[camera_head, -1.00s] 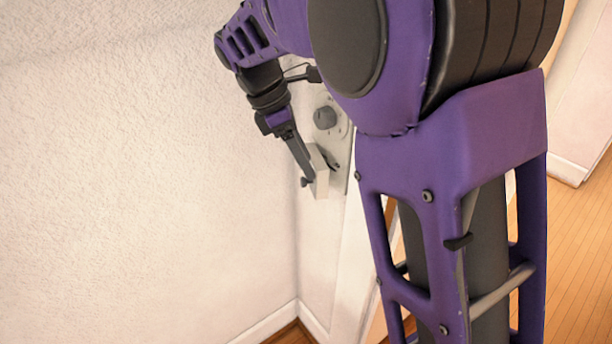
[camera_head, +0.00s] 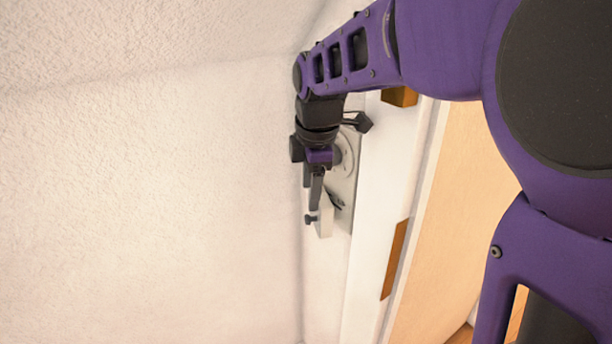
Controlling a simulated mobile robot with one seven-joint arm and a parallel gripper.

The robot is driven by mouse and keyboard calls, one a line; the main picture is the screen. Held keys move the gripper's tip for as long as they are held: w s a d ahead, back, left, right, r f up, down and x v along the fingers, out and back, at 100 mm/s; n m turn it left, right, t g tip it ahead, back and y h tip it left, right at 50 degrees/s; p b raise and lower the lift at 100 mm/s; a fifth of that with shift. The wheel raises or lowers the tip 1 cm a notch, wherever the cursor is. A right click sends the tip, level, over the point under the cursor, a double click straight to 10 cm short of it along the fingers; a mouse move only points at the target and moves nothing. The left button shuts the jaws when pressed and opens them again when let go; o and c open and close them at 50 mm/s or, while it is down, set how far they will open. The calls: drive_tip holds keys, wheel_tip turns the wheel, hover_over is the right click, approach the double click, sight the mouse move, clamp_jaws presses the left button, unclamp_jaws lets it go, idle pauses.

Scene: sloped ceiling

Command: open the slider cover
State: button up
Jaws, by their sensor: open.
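A grey panel (camera_head: 348,178) is fixed to the wall near the room corner. A light block (camera_head: 325,221) juts out at its lower part and looks like the slider cover. A small dark knob (camera_head: 311,219) shows at the block's left side. My gripper (camera_head: 312,200) points down in front of the panel, open, with its fingers at the upper left of the block and just above the knob. I cannot tell whether they touch the block. My gripper and wrist hide the upper left of the panel and part of its round dial.
A textured white wall (camera_head: 150,200) fills the left, close beside my gripper. Right of the panel are a white frame and a pale wooden door (camera_head: 440,220), with a brown plate (camera_head: 395,260) on the frame's edge. My own arm blocks the right side.

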sight(308, 216)
drive_tip(key=b+x, duration=0.1)
drive_tip(key=x, duration=0.7)
drive_tip(key=shift+c, duration=0.3)
clamp_jaws()
idle(1.0)
